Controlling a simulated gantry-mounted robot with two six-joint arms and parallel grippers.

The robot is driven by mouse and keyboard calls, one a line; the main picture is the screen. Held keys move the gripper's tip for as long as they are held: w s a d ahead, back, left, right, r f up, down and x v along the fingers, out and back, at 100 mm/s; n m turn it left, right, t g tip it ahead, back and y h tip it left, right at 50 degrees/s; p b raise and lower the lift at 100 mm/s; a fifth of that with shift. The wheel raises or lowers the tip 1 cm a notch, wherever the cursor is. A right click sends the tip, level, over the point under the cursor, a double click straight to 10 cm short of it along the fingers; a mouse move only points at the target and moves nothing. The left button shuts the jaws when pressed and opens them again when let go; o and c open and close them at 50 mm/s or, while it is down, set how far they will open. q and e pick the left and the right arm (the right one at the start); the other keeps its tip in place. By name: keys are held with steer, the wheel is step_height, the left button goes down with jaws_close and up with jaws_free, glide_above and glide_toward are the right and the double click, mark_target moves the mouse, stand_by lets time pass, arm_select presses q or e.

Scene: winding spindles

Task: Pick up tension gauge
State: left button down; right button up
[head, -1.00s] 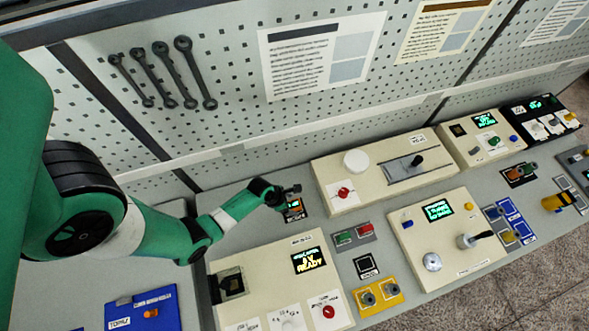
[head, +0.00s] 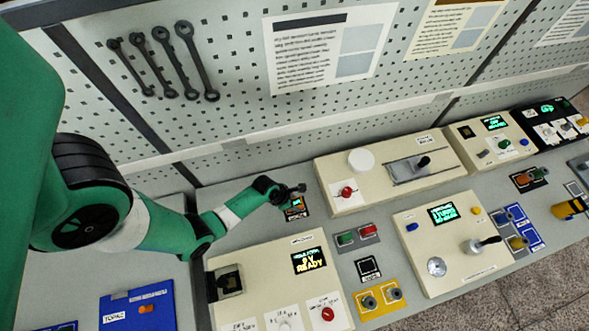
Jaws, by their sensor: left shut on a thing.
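The tension gauge (head: 296,204) looks like a small dark device with a green-lit display and an orange part. It is at a dark labelled pad (head: 294,216) on the grey bench, left of the long cream console. My left gripper (head: 297,189) reaches in from the left, right at the top of the gauge, and is shut on it. The fingers and part of the gauge are hard to make out at this size. I cannot tell whether the gauge is clear of the pad. My right gripper is not in view.
A cream console (head: 350,201) with a white knob and lever stands just right of the gauge. Another console (head: 245,258) with a READY display is in front. A red and green button box (head: 357,236) is nearby. A pegboard (head: 240,110) with hanging wrenches (head: 165,62) rises behind.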

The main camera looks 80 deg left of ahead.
mark_target(298, 203)
arm_select(q)
steer(key=shift+r+p, duration=0.5)
steer(key=r+p, duration=0.4)
steer(key=shift+s+d+r, duration=0.1)
steer(key=shift+s+d, duration=0.15)
steer(key=shift+s, duration=0.1)
steer(key=s+d+r+p, duration=0.4)
steer(key=s+d+r, duration=0.3)
steer(key=s+d, duration=0.1)
steer(key=shift+s+d+r, duration=0.35)
steer(key=shift+s+r, duration=0.05)
steer(key=shift+s, duration=0.45)
